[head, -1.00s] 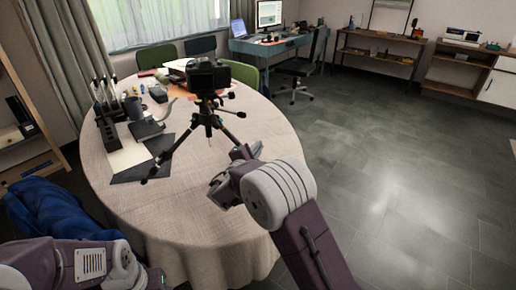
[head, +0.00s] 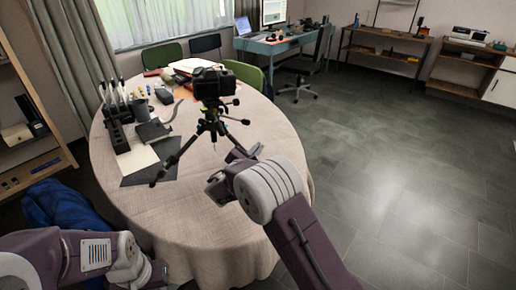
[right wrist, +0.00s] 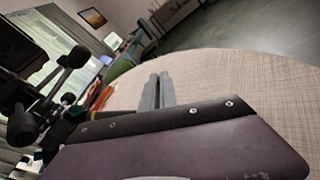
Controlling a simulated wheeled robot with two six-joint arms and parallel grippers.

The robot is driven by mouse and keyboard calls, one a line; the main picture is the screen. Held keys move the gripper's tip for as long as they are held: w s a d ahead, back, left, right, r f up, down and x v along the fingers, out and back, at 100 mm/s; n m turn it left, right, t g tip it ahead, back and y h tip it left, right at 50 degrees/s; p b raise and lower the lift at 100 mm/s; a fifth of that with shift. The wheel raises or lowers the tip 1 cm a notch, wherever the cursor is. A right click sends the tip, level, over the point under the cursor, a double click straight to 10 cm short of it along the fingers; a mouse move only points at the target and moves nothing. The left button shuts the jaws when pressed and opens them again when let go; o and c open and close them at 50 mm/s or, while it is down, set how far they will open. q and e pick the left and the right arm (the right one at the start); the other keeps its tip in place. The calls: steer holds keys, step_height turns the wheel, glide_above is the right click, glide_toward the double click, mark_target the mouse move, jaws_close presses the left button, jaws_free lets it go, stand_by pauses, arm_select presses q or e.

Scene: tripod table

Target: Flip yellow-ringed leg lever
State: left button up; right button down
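A black camera (head: 212,83) sits on a small black tripod (head: 210,127) that stands with spread legs on the round table. Dark parts with round knobs, apparently the tripod's (right wrist: 45,95), fill the left of the right wrist view.
The round table (head: 215,215) has a beige cloth, bare at the front and right. A green chair (head: 245,73) is behind.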

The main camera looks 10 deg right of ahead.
steer(key=shift+r, duration=0.15)
steer(key=c, duration=1.9)
jaws_free()
steer(key=shift+c, duration=0.2)
steer(key=p+v, duration=0.1)
steer(key=v, duration=0.8)
steer(key=shift+s, duration=0.1)
